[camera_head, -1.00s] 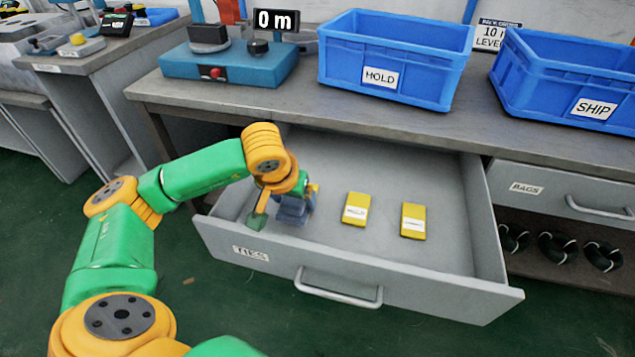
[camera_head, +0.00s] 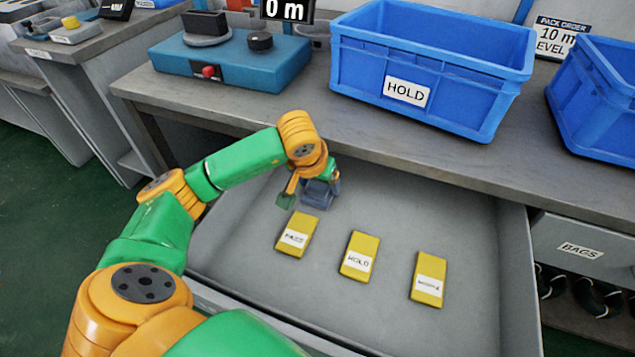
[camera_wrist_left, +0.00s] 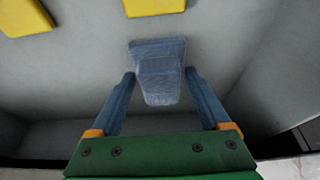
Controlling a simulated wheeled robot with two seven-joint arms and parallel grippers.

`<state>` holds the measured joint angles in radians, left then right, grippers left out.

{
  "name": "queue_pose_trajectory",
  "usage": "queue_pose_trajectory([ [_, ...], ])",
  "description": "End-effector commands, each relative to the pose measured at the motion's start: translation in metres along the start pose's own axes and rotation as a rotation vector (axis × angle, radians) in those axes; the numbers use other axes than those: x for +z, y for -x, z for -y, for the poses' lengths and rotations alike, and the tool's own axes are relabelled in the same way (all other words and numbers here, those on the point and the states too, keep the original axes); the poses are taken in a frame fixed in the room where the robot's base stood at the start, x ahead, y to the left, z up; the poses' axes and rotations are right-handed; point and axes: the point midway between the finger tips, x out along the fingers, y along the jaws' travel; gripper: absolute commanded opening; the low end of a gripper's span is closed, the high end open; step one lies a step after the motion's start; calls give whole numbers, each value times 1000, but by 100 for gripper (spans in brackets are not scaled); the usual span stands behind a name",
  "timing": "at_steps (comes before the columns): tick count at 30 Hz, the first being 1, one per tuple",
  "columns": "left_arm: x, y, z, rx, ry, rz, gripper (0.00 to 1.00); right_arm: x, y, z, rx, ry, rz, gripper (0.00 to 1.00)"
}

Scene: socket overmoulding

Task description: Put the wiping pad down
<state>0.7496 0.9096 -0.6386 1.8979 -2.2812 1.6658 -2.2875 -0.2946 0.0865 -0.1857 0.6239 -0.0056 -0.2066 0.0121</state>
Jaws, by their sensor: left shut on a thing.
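The wiping pad (camera_wrist_left: 160,70) is a blue-grey block with a raised grip. In the left wrist view it lies between the two blue fingers of my left gripper (camera_wrist_left: 163,92), which is shut on it. In the head view the pad (camera_head: 316,197) is at the far left part of the open grey drawer, under my left gripper (camera_head: 321,182). It appears at or close to the drawer floor; I cannot tell if it touches. My wrist partly hides it. My right gripper is out of view.
Three yellow labelled blocks lie in the drawer: left (camera_head: 297,234), middle (camera_head: 360,256) and right (camera_head: 429,279). The drawer floor (camera_head: 450,215) behind them is clear. A blue HOLD crate (camera_head: 400,88) and a teal device (camera_head: 240,65) stand on the bench above.

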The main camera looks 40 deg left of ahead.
Motion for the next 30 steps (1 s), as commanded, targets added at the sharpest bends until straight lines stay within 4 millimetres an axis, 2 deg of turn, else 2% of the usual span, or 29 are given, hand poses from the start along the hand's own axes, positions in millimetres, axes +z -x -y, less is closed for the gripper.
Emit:
queue_pose_trajectory([
  [3,0,1,0,-1,0,-1,36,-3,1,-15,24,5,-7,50],
  [9,1,-3,0,-1,0,-1,36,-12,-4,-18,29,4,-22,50],
  [10,1,-2,0,-1,0,-1,86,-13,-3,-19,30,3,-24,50],
  [12,0,-1,0,-1,0,-1,100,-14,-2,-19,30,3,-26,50],
  [20,-2,5,0,0,0,-1,100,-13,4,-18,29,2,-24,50],
  [23,-3,25,0,1,-2,-6,100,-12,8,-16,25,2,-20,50],
  [30,-3,93,0,0,-2,-7,100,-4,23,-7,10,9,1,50],
])
